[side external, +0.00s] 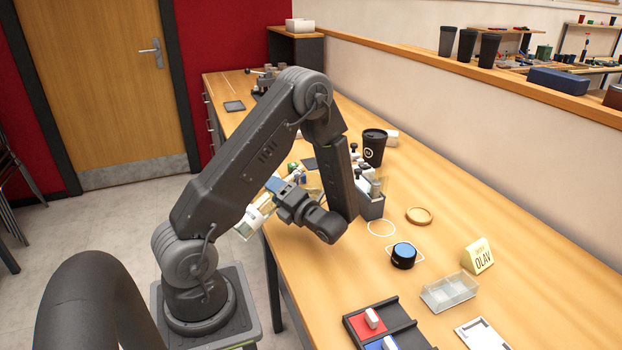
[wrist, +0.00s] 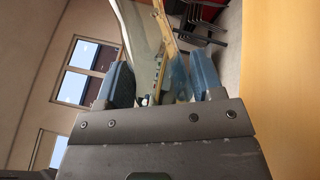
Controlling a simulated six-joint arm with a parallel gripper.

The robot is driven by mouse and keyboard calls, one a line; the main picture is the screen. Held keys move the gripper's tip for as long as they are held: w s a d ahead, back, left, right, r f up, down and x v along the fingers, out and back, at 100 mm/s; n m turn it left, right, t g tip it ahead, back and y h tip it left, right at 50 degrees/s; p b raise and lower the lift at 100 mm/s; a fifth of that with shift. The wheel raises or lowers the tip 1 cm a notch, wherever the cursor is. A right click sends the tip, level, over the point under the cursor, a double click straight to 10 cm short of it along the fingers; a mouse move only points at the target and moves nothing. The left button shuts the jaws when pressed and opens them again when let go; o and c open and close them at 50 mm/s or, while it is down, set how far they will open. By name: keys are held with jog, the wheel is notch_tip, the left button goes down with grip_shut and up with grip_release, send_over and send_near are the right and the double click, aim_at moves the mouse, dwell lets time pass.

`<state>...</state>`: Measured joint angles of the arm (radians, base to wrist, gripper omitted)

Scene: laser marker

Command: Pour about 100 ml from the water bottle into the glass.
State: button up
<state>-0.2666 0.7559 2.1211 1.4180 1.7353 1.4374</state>
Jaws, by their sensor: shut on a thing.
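My gripper (side external: 270,193) is on the left side of the bench, near its edge, below my forearm. Its blue fingers are shut on a clear object, which I take to be the water bottle (side external: 254,214). It is tilted in the side view, with a pale part hanging past the bench edge. In the wrist view the clear bottle (wrist: 143,38) stands between the two blue fingers (wrist: 163,80), and a yellowish strip shows along it. Its mouth and water level cannot be made out. I cannot pick out the glass with certainty; my arm hides part of the bench.
A grey holder (side external: 371,207) and a black cup (side external: 374,147) stand behind my wrist.

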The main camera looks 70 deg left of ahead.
aim_at(285, 179)
jog(key=shift+w+f, duration=0.1)
dwell(0.7)
jog(key=shift+a+f+n, duration=0.1)
jog(key=shift+n, duration=0.4)
jog(key=r+n, duration=0.1)
jog(key=w+r+n, duration=0.1)
jog(key=n, duration=0.1)
jog(key=w+r+n, duration=0.1)
jog(key=n, duration=0.1)
jog(key=shift+a+r+g+h, duration=0.25)
jog(key=shift+a+g+h, duration=0.05)
jog(key=shift+a+h, duration=0.1)
jog(key=n, duration=0.2)
jog(key=r+n, duration=0.1)
jog(key=n, duration=0.1)
jog(key=shift+s+r, duration=0.15)
jog(key=shift+s+r+n+h, duration=0.15)
jog(key=shift+n+h, duration=0.25)
jog(key=shift+n, duration=1.8)
